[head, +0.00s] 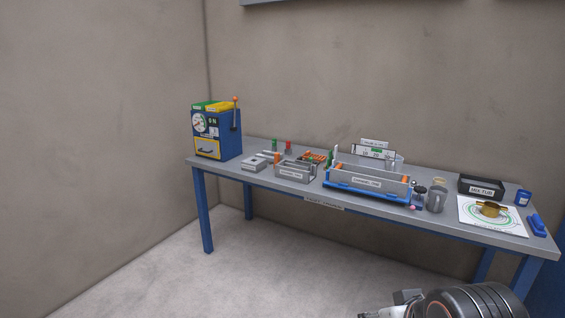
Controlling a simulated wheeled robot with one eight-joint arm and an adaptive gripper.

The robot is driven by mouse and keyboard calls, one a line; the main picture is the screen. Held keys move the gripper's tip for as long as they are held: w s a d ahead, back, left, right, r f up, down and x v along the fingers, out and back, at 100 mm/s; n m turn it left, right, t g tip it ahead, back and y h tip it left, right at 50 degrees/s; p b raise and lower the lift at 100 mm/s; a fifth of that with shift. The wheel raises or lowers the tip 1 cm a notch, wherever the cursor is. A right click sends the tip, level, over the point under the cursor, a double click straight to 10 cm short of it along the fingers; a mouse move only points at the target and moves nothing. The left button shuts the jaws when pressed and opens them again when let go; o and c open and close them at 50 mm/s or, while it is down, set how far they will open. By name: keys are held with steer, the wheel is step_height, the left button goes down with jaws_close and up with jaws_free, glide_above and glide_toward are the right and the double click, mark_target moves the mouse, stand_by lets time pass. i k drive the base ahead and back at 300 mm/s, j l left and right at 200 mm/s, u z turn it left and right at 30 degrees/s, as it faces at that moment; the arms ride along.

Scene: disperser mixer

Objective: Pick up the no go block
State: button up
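No label that I can read marks the no go block. A small red piece (288,147) stands near the back of the table, right of the blue machine, and may be it. A similar green piece (274,145) stands just left of it. Both are small and their shapes are unclear. Part of my own arm shows at the bottom right edge, in front of the table and well apart from these pieces. My gripper's fingertips are not visible.
The blue-legged grey table (455,227) holds a blue machine (217,132) with a lever, a grey labelled rack (295,171), a blue-framed tray (367,183), a metal cup (436,200), a black bin (481,187) and a brass part (490,209). The floor in front is clear.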

mark_target(288, 151)
steer(key=i+z, duration=0.4)
steer(key=i+j+z, duration=0.15)
steer(key=z, duration=0.25)
steer(key=i+j+z, duration=0.15)
steer(key=i+j, duration=0.4)
steer(key=i+j+z, duration=0.2)
steer(key=i+j, duration=0.5)
steer(key=i+j+z, duration=0.15)
steer(key=i+j, duration=0.4)
steer(key=j, duration=0.15)
